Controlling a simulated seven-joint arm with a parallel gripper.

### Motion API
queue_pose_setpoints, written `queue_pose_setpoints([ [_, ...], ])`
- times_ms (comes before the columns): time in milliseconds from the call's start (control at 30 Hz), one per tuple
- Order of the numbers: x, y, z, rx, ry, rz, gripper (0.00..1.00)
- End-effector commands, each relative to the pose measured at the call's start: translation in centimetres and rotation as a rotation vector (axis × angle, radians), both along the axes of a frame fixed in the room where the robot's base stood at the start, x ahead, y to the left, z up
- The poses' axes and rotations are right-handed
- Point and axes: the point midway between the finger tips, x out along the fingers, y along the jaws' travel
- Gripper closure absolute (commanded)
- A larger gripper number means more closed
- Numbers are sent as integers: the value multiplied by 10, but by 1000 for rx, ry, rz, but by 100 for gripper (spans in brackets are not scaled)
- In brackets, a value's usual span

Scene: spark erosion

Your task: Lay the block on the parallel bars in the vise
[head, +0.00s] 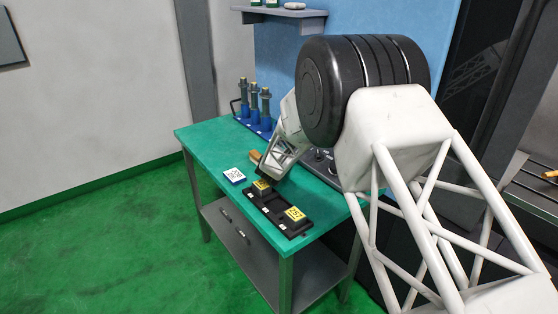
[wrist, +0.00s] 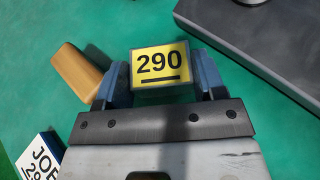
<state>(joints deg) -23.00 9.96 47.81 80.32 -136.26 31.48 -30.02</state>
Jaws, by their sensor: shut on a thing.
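The block (wrist: 161,65) has a yellow top label reading 290 and sits between the blue fingers of my gripper (wrist: 160,88), which is shut on it. In the head view the held block (head: 262,186) is at the far left end of a black tray (head: 268,208). I cannot tell whether it is seated there or lifted. My gripper (head: 266,178) is partly hidden behind its own wrist in that view. I cannot make out the vise or the parallel bars in either view.
Another yellow-labelled block (head: 295,213) sits in the tray's near end. A job card (head: 234,175) and an orange-brown block (wrist: 82,75) lie nearby on the green table (head: 205,150). A dark grey plate (wrist: 262,30) lies to the right. Blue-based tool holders (head: 254,105) stand behind.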

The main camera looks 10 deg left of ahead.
Motion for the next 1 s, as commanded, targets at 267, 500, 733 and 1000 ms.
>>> queue_pose_setpoints([
  [267,0,0,-3,-1,1,0,35],
  [500,0,0,-3,0,0,0,26],
  [733,0,0,0,0,0,0,26],
  [1000,-12,0,5,0,0,0,26],
])
